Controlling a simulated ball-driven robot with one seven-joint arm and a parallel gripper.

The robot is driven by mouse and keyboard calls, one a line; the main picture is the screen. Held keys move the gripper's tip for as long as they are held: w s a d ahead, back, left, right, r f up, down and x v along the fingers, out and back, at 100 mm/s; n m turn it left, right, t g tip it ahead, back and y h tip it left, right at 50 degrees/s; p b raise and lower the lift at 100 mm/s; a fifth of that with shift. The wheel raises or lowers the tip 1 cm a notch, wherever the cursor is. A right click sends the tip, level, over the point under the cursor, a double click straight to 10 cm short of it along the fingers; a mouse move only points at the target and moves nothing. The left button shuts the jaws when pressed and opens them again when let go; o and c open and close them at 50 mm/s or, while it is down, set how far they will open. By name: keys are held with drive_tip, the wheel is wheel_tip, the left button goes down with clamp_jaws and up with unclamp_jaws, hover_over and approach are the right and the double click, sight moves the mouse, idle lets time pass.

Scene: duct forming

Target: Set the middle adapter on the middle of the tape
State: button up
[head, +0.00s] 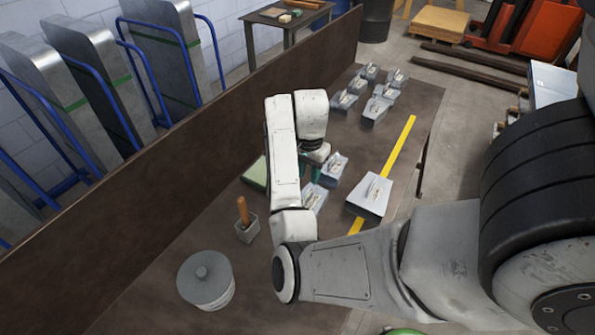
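A yellow tape (398,145) runs along the right side of the brown bench. A large grey metal adapter (360,208) with a handle on top sits over the near part of the tape. Two smaller grey adapters, one behind (338,174) and one in front (315,203), stand left of the tape. I cannot tell for sure which is the middle adapter. My gripper (313,172) points down just left of the rear one of these two, close to it. My own arm partly hides the gripper, and its fingers are too small to read. The tape's middle stretch is bare.
Several grey adapters (373,111) stand at the bench's far end. A green block (256,175), a small pot with a wooden handle (246,228) and a round lidded tin (206,281) are on the left. A tall brown board (200,138) edges the bench's left side.

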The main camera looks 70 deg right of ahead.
wheel_tip(320, 180, down, 9)
drive_tip(key=b, duration=0.6)
drive_tip(key=shift+r, duration=0.2)
drive_tip(key=shift+c, duration=0.4)
clamp_jaws()
drive_tip(key=shift+r, duration=0.1)
wheel_tip(320, 180, up, 9)
drive_tip(key=p, duration=0.8)
